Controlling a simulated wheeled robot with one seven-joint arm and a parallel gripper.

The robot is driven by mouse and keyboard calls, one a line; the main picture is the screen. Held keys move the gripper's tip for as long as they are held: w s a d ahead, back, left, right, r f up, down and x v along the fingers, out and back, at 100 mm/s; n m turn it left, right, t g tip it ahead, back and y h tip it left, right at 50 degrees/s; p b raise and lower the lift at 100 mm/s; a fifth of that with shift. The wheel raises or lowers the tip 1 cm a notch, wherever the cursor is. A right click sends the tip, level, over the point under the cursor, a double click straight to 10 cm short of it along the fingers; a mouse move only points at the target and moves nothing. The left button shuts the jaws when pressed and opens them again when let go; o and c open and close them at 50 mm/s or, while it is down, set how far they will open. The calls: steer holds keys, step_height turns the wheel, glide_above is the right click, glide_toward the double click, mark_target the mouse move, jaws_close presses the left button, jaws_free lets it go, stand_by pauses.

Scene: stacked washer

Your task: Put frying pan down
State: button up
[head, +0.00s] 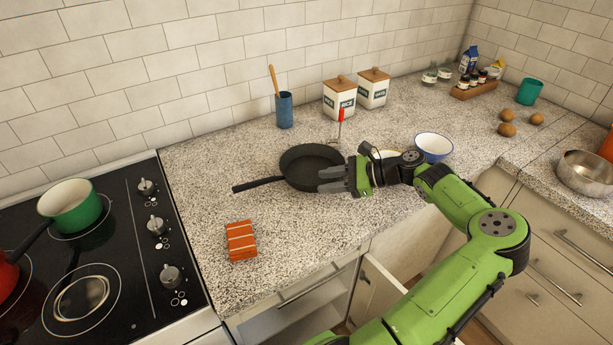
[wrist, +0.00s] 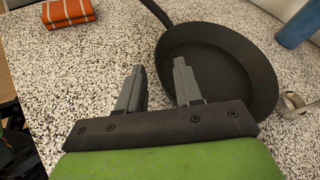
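The black frying pan (head: 311,163) sits upright on the speckled countertop (head: 205,200) in the head view, its handle pointing left. It is empty. In the wrist view the pan (wrist: 222,62) lies just beyond and to the right of my fingers, its handle running up to the left. My gripper (head: 325,180) is at the pan's near right side in the head view.
A folded orange striped cloth (head: 241,240) lies near the counter's front edge. A blue utensil cup (head: 284,110), two white canisters (head: 339,97) and a white bowl (head: 433,146) stand around the pan. The stove with a green pot (head: 72,206) is at left. Counter left of the pan is clear.

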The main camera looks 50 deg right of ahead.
mark_target(313, 185)
steer(key=b+x, duration=0.1)
steer(key=x, duration=0.3)
steer(key=shift+w+a+f+b, duration=0.15)
steer(key=shift+a+f+b, duration=0.1)
steer(key=shift+b, duration=0.1)
steer(key=shift+w+a+f, duration=0.1)
steer(key=shift+w, duration=0.25)
jaws_close()
stand_by(0.7)
